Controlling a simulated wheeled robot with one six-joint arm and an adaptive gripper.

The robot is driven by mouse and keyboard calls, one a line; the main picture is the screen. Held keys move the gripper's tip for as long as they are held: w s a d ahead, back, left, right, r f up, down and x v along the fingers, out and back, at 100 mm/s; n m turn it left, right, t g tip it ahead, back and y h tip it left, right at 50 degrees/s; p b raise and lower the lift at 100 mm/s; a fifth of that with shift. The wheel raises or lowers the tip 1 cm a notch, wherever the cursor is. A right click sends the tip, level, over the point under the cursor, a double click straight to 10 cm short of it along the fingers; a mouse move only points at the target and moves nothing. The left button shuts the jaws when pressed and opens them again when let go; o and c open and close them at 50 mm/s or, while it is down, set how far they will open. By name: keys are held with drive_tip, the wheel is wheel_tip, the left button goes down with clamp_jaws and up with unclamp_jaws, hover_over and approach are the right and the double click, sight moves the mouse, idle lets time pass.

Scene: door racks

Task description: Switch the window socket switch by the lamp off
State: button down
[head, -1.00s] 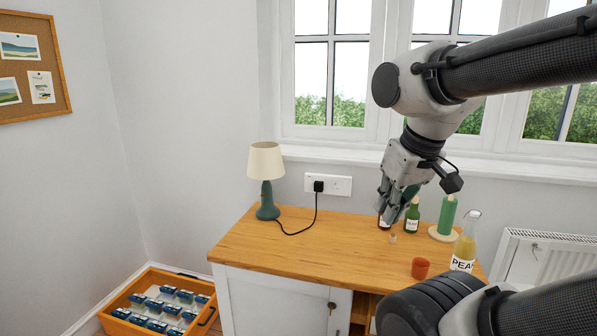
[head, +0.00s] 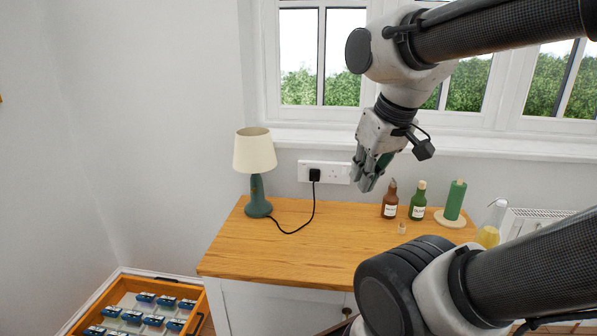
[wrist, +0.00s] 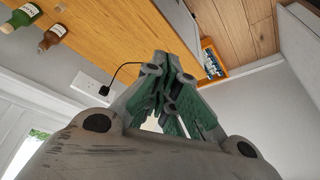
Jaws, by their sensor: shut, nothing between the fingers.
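The white double wall socket (head: 325,172) is on the wall under the window sill, to the right of the lamp (head: 255,172) with its cream shade and green base. A black plug (head: 314,175) sits in its left half, and its cord runs down across the desk to the lamp. The switches are too small to tell their position. My gripper (head: 366,184) is shut and empty, just right of the socket and over the desk, apart from both. In the wrist view the socket (wrist: 91,85) shows left of my shut fingers (wrist: 168,75).
The wooden desk (head: 290,240) is mostly clear on its left. A brown bottle (head: 390,203), a green bottle (head: 418,205), a small cork (head: 402,228) and a green candle (head: 455,200) stand at the right. An orange crate (head: 195,322) is on the floor.

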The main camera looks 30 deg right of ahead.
sight(300, 166)
drive_tip(key=w+a+f+n+t, duration=0.1)
drive_tip(key=w+f+n+t, duration=0.15)
drive_tip(key=w, duration=1.45)
drive_tip(key=w+a+f+n+t, duration=0.2)
drive_tip(key=w+n+t, duration=0.15)
drive_tip(key=w, duration=1.45)
drive_tip(key=w+d+f+n+t+h, duration=0.2)
drive_tip(key=w+d+f+t+h, duration=0.25)
drive_tip(key=w+f, duration=0.65)
drive_tip(key=s+d+f+n+h, duration=0.1)
drive_tip(key=s+f+h, duration=0.1)
drive_tip(key=f, duration=0.3)
drive_tip(key=s+d+f+n+t+h, duration=0.1)
drive_tip(key=s+d+f+n+h, duration=0.1)
drive_tip(key=f+h, duration=0.2)
drive_tip(key=shift+s+d+f, duration=0.25)
drive_tip(key=shift+s+f, duration=0.05)
drive_tip(key=shift+f, duration=0.15)
drive_tip(key=x, duration=1.3)
drive_tip(key=shift+w+d+r, duration=0.25)
drive_tip(key=shift+w, duration=0.05)
drive_tip(key=shift+w+d, duration=0.1)
